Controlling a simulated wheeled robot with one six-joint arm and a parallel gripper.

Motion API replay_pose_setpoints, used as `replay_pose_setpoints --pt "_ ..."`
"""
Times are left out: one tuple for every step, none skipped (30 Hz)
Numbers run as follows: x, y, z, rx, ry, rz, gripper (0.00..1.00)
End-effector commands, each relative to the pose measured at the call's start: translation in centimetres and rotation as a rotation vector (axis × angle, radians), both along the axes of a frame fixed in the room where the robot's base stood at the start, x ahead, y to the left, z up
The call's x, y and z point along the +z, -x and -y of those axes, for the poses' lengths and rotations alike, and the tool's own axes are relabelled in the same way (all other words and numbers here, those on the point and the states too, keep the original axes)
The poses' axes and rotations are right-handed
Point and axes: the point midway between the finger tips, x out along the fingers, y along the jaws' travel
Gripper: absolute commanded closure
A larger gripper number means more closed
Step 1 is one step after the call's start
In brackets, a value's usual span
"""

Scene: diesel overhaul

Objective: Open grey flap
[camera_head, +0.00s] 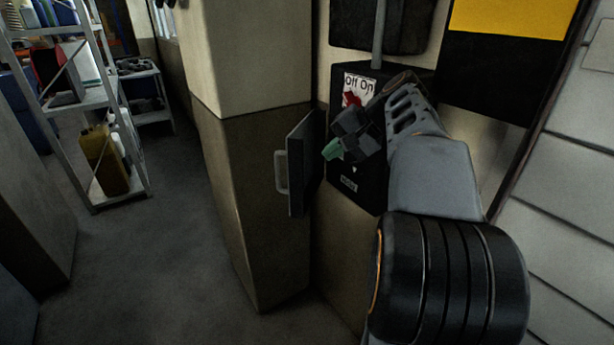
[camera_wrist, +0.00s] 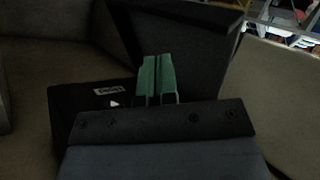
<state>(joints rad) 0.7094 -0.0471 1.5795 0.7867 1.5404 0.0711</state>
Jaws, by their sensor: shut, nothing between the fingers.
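The grey flap (camera_head: 301,165) hangs on the left side of a black switch box (camera_head: 352,192) and stands swung out from its front. Its light grey handle (camera_head: 281,172) faces left, away from the box. My gripper (camera_head: 332,149) is shut and empty, with green fingertips in front of the box, just right of the flap. In the wrist view the closed fingertips (camera_wrist: 157,78) overlap a dark panel (camera_wrist: 195,45), which looks like the flap's inner side. I cannot tell whether they touch it. The handle is hidden there.
The box carries an "Off On" label (camera_head: 361,86) with a red switch, partly behind my arm. A beige and brown pillar (camera_head: 235,150) stands directly left of the flap. A metal shelf (camera_head: 92,100) with containers is at the far left. Grey floor (camera_head: 150,260) is clear between them.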

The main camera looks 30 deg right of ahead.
Motion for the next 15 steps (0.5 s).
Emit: replay_pose_setpoints --pt "-0.1 -0.2 0.5 -0.005 -0.017 0.007 1.0" --pt "-0.1 -0.4 0.6 -0.007 -0.024 0.01 1.0" --pt "-0.2 -0.6 0.5 -0.007 -0.029 0.013 1.0" --pt "-0.4 -0.8 0.4 -0.007 -0.032 0.015 1.0" --pt "-0.6 -1.0 0.2 -0.007 -0.034 0.016 1.0" --pt "-0.9 -1.3 -0.2 -0.005 -0.035 0.016 1.0" --pt "-1.3 -1.5 -0.4 -0.005 -0.035 0.016 1.0" --pt "-1.6 -1.8 -0.7 -0.005 -0.035 0.016 1.0" --pt "-2.0 -2.2 -1.1 -0.005 -0.034 0.016 1.0" --pt "-2.4 -2.4 -1.4 -0.004 -0.035 0.015 1.0" --pt "-2.7 -2.7 -1.6 -0.004 -0.034 0.016 1.0" --pt "-3.1 -3.0 -2.0 -0.004 -0.033 0.015 1.0" --pt "-3.5 -3.2 -2.2 -0.005 -0.033 0.015 1.0" --pt "-3.7 -3.5 -2.4 -0.004 -0.033 0.015 1.0" --pt "-4.1 -3.8 -2.7 -0.005 -0.033 0.015 1.0"
